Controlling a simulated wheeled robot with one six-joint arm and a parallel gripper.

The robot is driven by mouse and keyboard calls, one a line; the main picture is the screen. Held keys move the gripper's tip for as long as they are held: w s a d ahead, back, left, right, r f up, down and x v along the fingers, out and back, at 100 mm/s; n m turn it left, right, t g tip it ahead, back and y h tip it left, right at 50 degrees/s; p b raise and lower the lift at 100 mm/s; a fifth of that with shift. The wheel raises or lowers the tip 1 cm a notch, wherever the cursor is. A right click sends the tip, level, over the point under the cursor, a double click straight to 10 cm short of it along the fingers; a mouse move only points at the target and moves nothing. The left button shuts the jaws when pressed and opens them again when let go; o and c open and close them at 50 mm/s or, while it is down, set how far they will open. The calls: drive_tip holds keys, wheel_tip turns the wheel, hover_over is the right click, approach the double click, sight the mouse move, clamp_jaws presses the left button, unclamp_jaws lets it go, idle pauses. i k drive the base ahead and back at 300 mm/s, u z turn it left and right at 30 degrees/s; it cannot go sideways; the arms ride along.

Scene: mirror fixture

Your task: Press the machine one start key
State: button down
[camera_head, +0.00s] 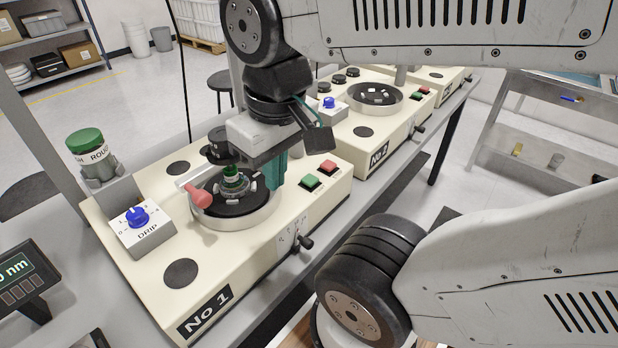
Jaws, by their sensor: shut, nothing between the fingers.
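Machine No 1 (215,285) is a cream box on the bench, with its number plate at the near left corner. On its right front part are a green key (311,182) and a red key (328,168), side by side; the small print by them is too small to read. My gripper (276,184) is shut and empty, with teal fingers pointing down. In the picture it is just left of the green key, beside the round dish (255,216). I cannot tell its height above the machine top or see contact with a key.
In the dish stands a green-topped piece (232,178), with a pink-ended handle (197,194) beside it. A DRIP box (146,238) with a blue knob and a green-capped bottle (90,152) are at the left. Machine No 2 (385,140) stands behind. A black lever (303,242) sticks out in front.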

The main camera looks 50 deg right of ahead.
sight(310, 180)
drive_tip(key=z, duration=0.35)
drive_tip(key=k, duration=0.9)
drive_tip(key=z, duration=0.25)
